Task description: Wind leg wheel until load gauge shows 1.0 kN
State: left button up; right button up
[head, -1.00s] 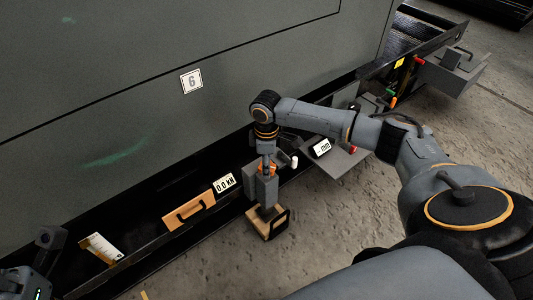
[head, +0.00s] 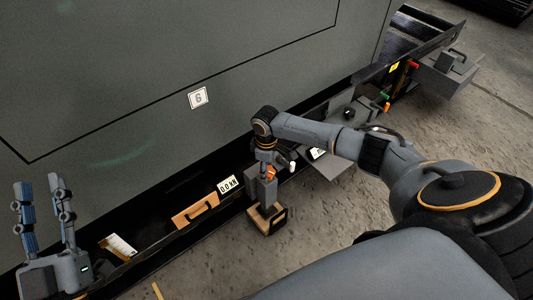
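The load gauge (head: 229,185) is a small white plate on the dark rail and reads 0.0 kN. Right of it stands the grey leg (head: 262,187) on a wooden block (head: 266,218). An orange part, perhaps the leg wheel (head: 269,173), shows at the top of the leg, with a white knob (head: 292,166) beside it. My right arm reaches in from the right and its wrist is right above the leg; the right gripper's fingers cannot be made out there. My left gripper (head: 40,184) is at the lower left, open and empty, fingers pointing up, well away from the leg.
The large grey enclosure (head: 160,75) with a 6 plate (head: 198,98) fills the upper left. A tan handled block (head: 196,210) and a yellow-white card (head: 118,246) are on the rail. A grey shelf (head: 325,165) juts out right of the leg. The concrete floor in front is mostly clear.

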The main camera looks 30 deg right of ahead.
jog(key=shift+r+m+p, duration=0.1)
jog(key=shift+m+p, duration=0.4)
jog(key=shift+p, duration=0.2)
pick_arm(q)
notch_tip(320, 180, down, 11)
jog(key=w+a+g+y+p, duration=0.1)
jog(key=g+y, duration=0.2)
jog(key=g, duration=0.4)
pick_arm(e)
jog(key=shift+a+m, duration=0.1)
jog(key=shift+m, duration=0.3)
jog(key=shift+m+p, duration=0.5)
jog(key=shift+p, duration=0.25)
jog(key=shift+m+p, duration=0.6)
jog(key=shift+p, duration=0.1)
pick_arm(q)
jog(key=s+a+f+g+y, duration=0.2)
jog(key=s+a+f+g, duration=0.2)
jog(key=s+f+g, duration=0.4)
jog(key=shift+s+f+n, duration=0.2)
jog(key=shift+f+n, duration=0.2)
jog(key=shift+f, duration=1.1)
jog(key=shift+a, duration=0.1)
pick_arm(e)
jog(key=o, duration=1.1)
jog(key=shift+o, duration=0.2)
